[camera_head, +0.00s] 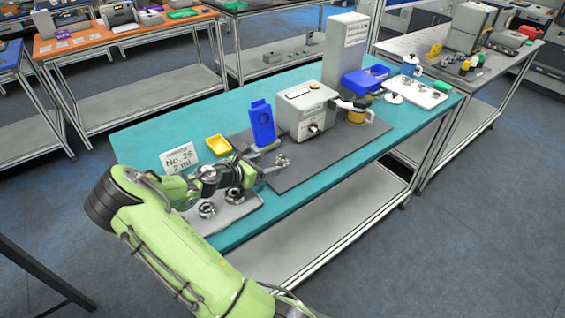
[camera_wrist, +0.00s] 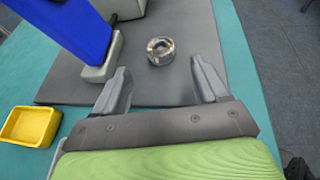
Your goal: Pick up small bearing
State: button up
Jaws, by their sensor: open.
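A small silver bearing (camera_wrist: 160,51) lies on the dark grey mat in the wrist view, ahead of my gripper (camera_wrist: 161,68) and roughly between the lines of its two fingers. The fingers are spread, with nothing between them. In the head view the bearing (camera_head: 282,160) sits near the front edge of the mat, just right of my gripper (camera_head: 266,169). Two more silver bearings, one at the front (camera_head: 207,209) and one behind it (camera_head: 235,195), sit on a grey tray (camera_head: 226,219) left of my gripper, partly under my arm.
A blue upright holder (camera_head: 262,123) and a grey box device (camera_head: 306,112) stand behind the bearing. A yellow bin (camera_head: 218,145) and a "No. 26" sign (camera_head: 180,158) are at the left. The dark mat (camera_head: 340,150) is clear right of the bearing.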

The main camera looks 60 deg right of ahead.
aim_at(283, 159)
jog(key=b+x, duration=0.1)
jog(key=x, duration=0.5)
jog(key=shift+d, duration=0.1)
jog(key=shift+r, duration=0.1)
jog(key=shift+c, duration=0.8)
jog(key=c, duration=1)
notch_tip(283, 159, up, 10)
jog(key=shift+r+p, duration=0.1)
jog(key=shift+p, duration=1.15)
